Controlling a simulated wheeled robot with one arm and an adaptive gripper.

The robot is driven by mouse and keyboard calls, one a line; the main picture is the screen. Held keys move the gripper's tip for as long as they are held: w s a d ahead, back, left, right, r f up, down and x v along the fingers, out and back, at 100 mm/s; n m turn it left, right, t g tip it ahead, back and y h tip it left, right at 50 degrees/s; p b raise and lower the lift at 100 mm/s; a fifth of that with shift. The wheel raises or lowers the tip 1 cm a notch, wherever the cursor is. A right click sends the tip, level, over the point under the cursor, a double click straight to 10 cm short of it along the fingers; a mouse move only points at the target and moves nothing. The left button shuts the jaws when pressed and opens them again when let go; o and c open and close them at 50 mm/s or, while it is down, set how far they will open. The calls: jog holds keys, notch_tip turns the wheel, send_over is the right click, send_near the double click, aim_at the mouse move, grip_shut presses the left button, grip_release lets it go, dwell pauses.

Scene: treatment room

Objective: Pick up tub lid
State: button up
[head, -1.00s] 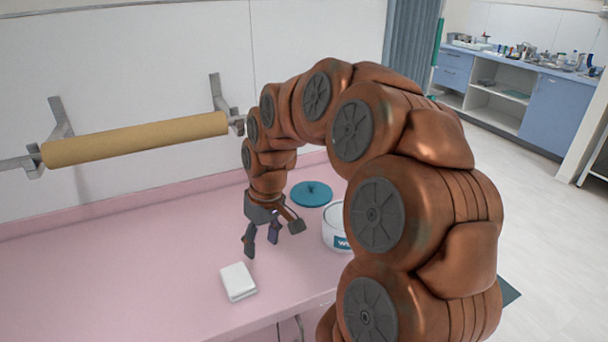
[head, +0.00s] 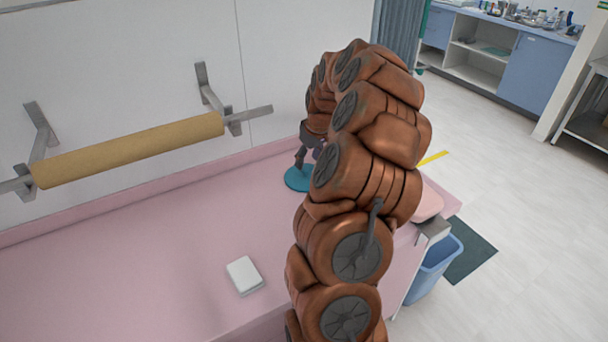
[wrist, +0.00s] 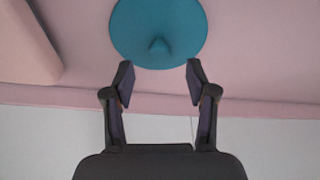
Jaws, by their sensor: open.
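The tub lid (head: 296,180) is a round teal disc lying on the pink couch top, partly hidden behind my arm in the head view. In the head view my gripper (head: 302,160) is mostly hidden by my arm and is over the lid. The white tub is hidden behind my arm now.
A folded white cloth (head: 244,275) lies on the pink couch top (head: 130,265). A tan paper roll (head: 130,150) is on wall brackets behind. A pink cushion-like block (wrist: 22,45) is at the wrist view's left. A blue bin (head: 435,268) stands on the floor at right.

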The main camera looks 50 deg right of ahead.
aim_at(305, 168)
jog(key=shift+p+x, duration=1.35)
jog(key=shift+x, duration=1.3)
grip_shut()
